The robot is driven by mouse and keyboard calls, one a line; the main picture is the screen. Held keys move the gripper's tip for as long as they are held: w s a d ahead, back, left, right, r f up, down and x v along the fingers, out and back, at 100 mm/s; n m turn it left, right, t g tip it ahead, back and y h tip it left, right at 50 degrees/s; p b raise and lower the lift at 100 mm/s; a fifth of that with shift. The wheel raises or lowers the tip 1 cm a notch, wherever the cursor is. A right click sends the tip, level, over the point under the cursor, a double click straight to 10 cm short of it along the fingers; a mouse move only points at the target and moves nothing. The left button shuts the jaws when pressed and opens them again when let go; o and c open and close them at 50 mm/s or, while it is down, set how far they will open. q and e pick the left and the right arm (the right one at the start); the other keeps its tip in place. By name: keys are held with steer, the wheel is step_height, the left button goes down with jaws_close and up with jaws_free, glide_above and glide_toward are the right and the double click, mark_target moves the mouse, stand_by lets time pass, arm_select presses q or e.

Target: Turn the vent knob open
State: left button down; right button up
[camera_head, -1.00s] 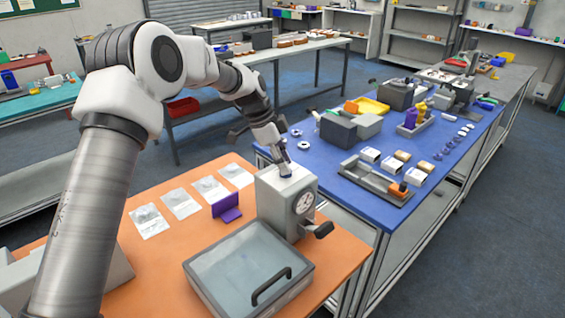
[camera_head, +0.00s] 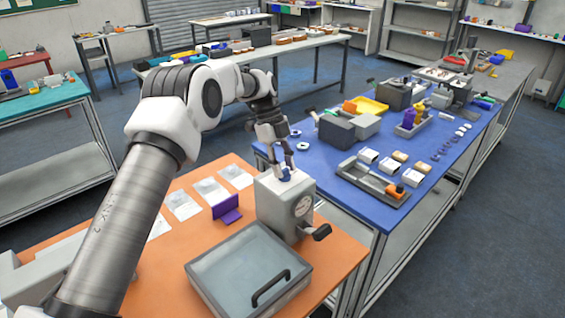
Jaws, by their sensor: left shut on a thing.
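A grey box-shaped device (camera_head: 275,208) with a round dial (camera_head: 303,206) on its front stands at the right side of the orange table. A small blue knob (camera_head: 284,175) sits on its top face. My left gripper (camera_head: 285,168) reaches down from above, its fingers shut around the knob. The fingers cover part of the knob, so its exact turn is too small to read. A dark lever handle (camera_head: 321,232) sticks out from the device's front right. My right gripper is not in view.
A grey lidded box (camera_head: 222,262) with a black handle lies in front of the device on the orange table (camera_head: 345,258). A purple stand (camera_head: 227,209) and several flat packets are to its left. The blue table (camera_head: 320,185) behind holds many items.

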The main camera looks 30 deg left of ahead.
arm_select(q)
steer(key=shift+f, duration=0.15)
stand_by(0.3)
steer(key=c, duration=0.8)
jaws_free()
steer(key=shift+d, duration=0.1)
steer(key=v, duration=0.7)
steer(key=shift+w+r, duration=0.1)
steer(key=shift+r, duration=0.25)
